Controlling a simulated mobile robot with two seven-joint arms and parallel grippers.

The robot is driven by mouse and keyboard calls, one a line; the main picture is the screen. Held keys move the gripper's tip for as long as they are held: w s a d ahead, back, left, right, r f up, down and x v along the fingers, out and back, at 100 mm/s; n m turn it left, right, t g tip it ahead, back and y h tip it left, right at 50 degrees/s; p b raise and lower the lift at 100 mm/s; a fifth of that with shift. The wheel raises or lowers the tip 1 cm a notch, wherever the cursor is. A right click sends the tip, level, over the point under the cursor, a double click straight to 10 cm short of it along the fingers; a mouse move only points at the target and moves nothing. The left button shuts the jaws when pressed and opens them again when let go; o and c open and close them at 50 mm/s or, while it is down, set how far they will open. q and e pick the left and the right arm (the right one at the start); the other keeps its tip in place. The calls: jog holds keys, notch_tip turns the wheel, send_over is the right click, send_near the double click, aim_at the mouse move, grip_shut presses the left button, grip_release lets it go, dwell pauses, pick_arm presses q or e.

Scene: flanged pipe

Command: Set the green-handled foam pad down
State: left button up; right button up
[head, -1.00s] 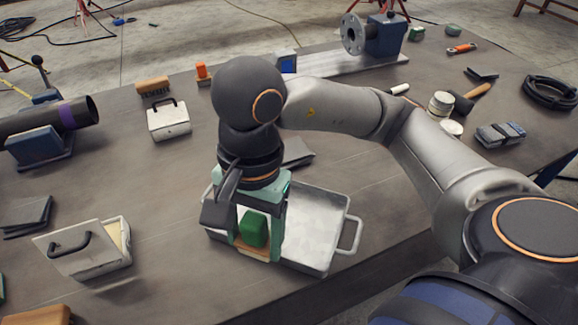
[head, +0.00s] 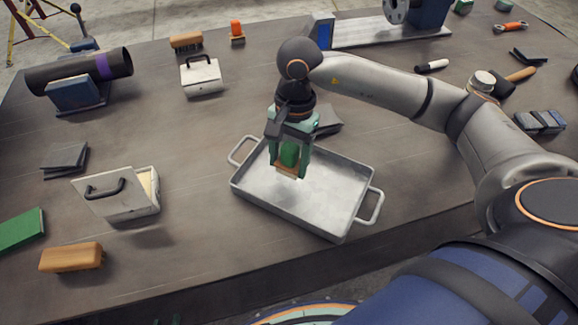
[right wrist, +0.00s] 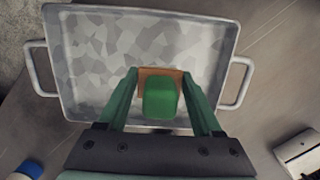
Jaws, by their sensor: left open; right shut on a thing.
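The foam pad with its green handle (head: 289,155) is in my right gripper (head: 290,166), which is shut on it. In the right wrist view the green handle (right wrist: 160,98) sits between the two green fingers (right wrist: 161,104), with the tan pad showing around its far end. The pad is over the left part of a metal tray (head: 340,217). I cannot tell whether it touches the tray floor. Two dark green tips at the bottom edge of the head view look like my left gripper (head: 167,321), apart and empty.
A white box with a black handle (head: 118,190), a wooden brush (head: 72,257) and a green slab (head: 20,229) lie at left. A dark pipe (head: 80,72) rests on a blue support behind. A dark flat piece (head: 327,121) lies behind the tray. The tray's right part is empty.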

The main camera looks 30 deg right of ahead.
aim_at(289, 170)
jog(key=shift+w+d+f+p, duration=0.15)
jog(key=shift+f+p, duration=0.25)
jog(key=shift+f, duration=1.35)
jog(key=shift+f, duration=0.15)
jog(key=o, duration=1.2)
jog(key=r, duration=0.4)
jog(key=d+r, duration=0.1)
jog(key=r, duration=0.3)
jog(key=w+r+b, duration=0.1)
jog(key=r, duration=0.3)
jog(key=shift+d+r, duration=0.1)
jog(key=shift+d, duration=0.15)
